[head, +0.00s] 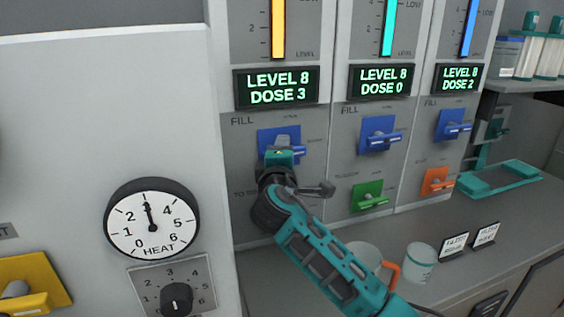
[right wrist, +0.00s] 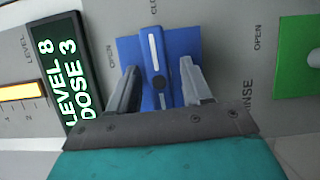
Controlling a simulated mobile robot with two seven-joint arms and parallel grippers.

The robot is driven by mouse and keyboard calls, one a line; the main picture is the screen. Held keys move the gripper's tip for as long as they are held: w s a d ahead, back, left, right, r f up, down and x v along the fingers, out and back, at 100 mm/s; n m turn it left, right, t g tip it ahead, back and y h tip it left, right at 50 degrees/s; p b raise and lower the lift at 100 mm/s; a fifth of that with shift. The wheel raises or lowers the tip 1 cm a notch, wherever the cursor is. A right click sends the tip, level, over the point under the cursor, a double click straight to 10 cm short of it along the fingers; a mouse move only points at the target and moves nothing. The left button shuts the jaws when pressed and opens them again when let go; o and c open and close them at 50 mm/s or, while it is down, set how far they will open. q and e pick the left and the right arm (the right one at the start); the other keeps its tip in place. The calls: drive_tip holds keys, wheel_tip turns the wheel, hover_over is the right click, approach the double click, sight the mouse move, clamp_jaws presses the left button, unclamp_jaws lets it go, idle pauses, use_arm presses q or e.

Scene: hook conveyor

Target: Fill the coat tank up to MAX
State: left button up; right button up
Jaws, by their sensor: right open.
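Three dispenser columns stand side by side; no readable label marks which is the coat tank. The left column has a yellow level gauge (head: 278,28) and a display (head: 276,87) reading LEVEL 8, DOSE 3. Below it is a blue FILL valve (head: 267,140), partly hidden by my right gripper (head: 281,150). In the right wrist view, the fingers of my right gripper (right wrist: 162,88) stand open on either side of the blue valve lever (right wrist: 157,65), with gaps visible at both sides. The lever points toward CLOSE, between the fingers. My left gripper is out of view.
The middle column has a teal gauge (head: 388,28), a blue FILL valve (head: 378,134) and a green valve (head: 367,195). The right column has a blue gauge (head: 468,28) and an orange valve (head: 437,181). A cup (head: 420,263) stands on the counter. A HEAT dial (head: 151,219) is at left.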

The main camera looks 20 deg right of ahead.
drive_tip(key=v, duration=1.2)
drive_tip(key=shift+s, duration=0.35)
idle(0.7)
